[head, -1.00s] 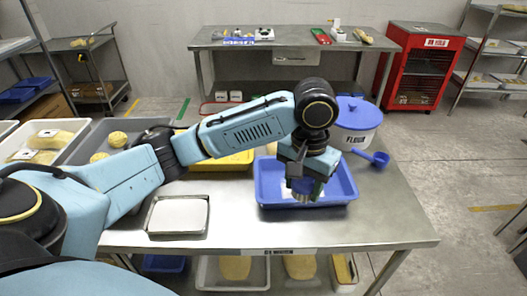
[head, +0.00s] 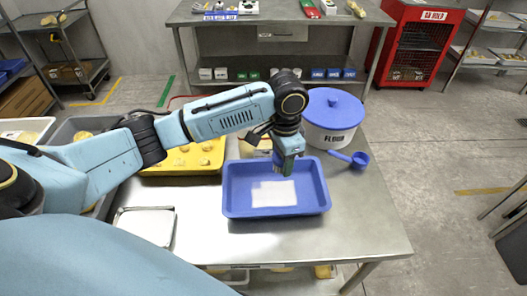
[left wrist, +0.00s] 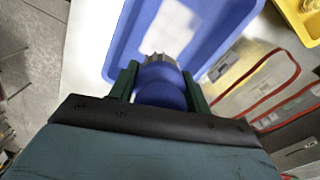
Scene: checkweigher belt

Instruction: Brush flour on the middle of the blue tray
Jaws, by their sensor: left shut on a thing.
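The blue tray (head: 276,213) stands on the steel table in the head view, with a stepped-edged white flour patch (head: 274,194) on the middle of its floor. My left gripper (head: 284,168) is over the tray's back part, behind the patch. The tray also shows there (left wrist: 122,45). I cannot tell whether the bristles touch the tray. My right gripper is out of view.
A white flour bin (head: 331,138) with a blue lid stands behind the tray, with a blue scoop (head: 354,159) to its right. A yellow tray (head: 183,168) holds dough at the back left. A shallow metal tray (head: 147,226) lies left. The table's front right is clear.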

